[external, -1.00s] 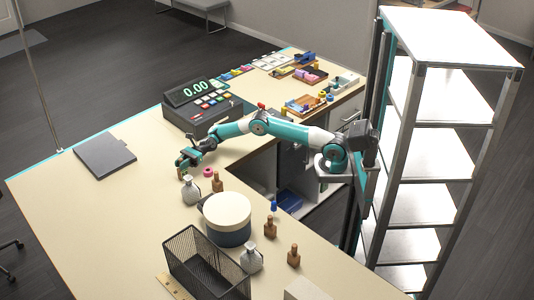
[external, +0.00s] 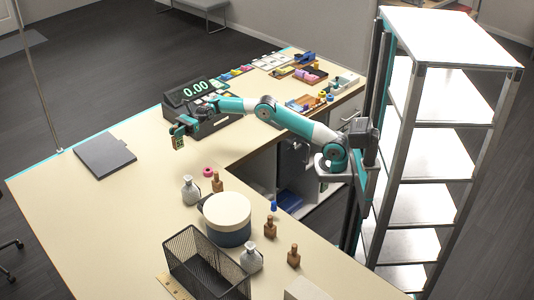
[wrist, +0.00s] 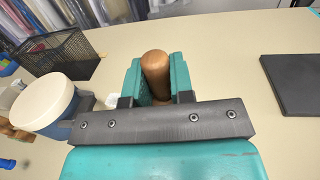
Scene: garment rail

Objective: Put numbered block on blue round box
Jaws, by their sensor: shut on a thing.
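My gripper (external: 179,141) is shut on a small brown wooden piece, likely the numbered block (wrist: 155,66), held above the table in front of the cash register. In the wrist view its rounded brown knob stands between the teal fingers of my gripper (wrist: 157,80). No number on it can be read. The blue round box (external: 228,236) has a cream lid and stands on the table, nearer the camera and well apart from my gripper. It also shows at the left of the wrist view (wrist: 43,104). Its lid top looks bare.
Around the box stand a black mesh basket (external: 205,268), two silver-grey bottles (external: 191,192) (external: 251,260), several brown knobbed pieces (external: 270,229) and a pink ring (external: 208,171). The cash register (external: 195,95) is behind my gripper. A dark flat folder (external: 104,156) lies left; the table between is clear.

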